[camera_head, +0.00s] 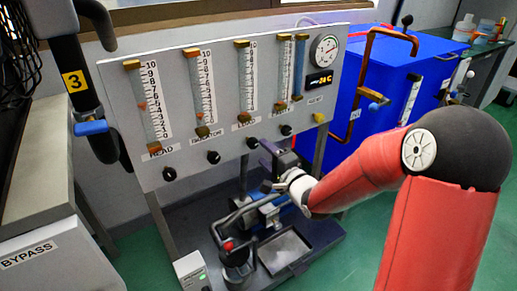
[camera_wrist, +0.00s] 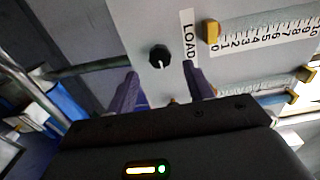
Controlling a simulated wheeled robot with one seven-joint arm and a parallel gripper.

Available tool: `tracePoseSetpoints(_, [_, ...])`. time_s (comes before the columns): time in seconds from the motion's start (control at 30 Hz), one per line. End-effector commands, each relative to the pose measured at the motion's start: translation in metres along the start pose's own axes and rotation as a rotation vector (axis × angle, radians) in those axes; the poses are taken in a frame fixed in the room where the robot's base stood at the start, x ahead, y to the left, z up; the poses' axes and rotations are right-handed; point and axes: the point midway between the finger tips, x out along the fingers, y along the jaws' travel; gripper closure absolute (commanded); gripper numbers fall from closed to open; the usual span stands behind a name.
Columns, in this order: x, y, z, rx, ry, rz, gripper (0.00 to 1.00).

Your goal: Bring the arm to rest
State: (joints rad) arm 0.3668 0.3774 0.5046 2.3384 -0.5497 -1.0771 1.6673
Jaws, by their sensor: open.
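My red arm (camera_head: 360,172) reaches in from the right of the head view, bent at a dark joint, towards the grey gauge panel (camera_head: 222,165). My gripper (camera_head: 272,152) is in front of the panel's lower part. In the wrist view my gripper (camera_wrist: 163,85) is open, with its two purple fingers apart and nothing between them. A black knob (camera_wrist: 159,56) beside a LOAD label (camera_wrist: 188,36) shows just beyond the fingertips. I see no contact with it, but the exact gap cannot be told.
Several scaled tubes, black knobs and a round dial (camera_head: 324,50) are on the panel. Below stands a base with pipes and a metal tray (camera_head: 283,250). A blue cabinet (camera_head: 385,75) with copper pipes is at right, a BYPASS bench (camera_head: 45,255) at left. Green floor is open behind my arm.

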Motion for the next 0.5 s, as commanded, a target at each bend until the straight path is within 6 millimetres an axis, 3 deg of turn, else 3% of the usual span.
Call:
tracePoseSetpoints(0.17, [-0.0128, 0.0002, 0.0002, 0.0, 0.0, 0.001, 0.48])
tracePoseSetpoints(0.5, [-0.0132, 0.0002, 0.0003, 0.0, -0.001, 0.001, 0.48])
